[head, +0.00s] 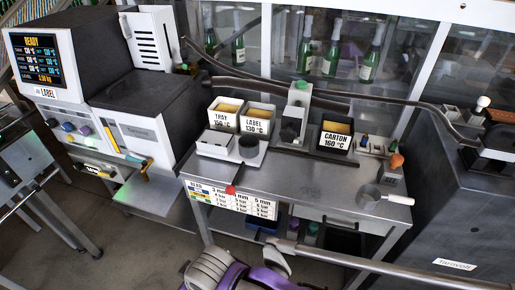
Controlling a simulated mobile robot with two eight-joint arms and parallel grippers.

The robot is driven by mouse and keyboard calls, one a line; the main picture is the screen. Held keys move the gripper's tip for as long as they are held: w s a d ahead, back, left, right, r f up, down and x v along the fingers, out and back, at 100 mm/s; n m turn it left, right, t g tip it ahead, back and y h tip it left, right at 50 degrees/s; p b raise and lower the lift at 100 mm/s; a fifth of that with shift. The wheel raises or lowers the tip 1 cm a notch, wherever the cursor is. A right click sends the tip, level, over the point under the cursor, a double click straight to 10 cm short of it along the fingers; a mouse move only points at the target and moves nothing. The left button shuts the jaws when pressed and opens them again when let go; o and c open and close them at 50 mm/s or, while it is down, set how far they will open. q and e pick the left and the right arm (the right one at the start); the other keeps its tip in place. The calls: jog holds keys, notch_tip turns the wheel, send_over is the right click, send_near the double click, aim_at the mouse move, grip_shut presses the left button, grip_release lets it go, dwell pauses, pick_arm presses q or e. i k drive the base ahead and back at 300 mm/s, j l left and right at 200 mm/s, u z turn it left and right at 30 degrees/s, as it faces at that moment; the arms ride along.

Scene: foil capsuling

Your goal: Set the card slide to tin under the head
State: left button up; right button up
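A white printed card (233,199) with columns of mm and bar values is fixed along the front edge of the metal bench. A small red knob (230,190) sits at its top edge, left of the middle; it may be the card slide's marker. The print is too small to tell which column it marks, and I see no word "tin" there. I cannot make out a separate head above the card. Neither of my grippers is clearly visible in the head view.
A grey machine (133,100) with a READY screen stands left. A long grey bar (390,267) crosses the lower right.

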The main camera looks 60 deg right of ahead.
aim_at(214, 143)
jog(key=z, duration=1.9)
jog(key=j+z, duration=0.2)
jog(key=z, duration=0.4)
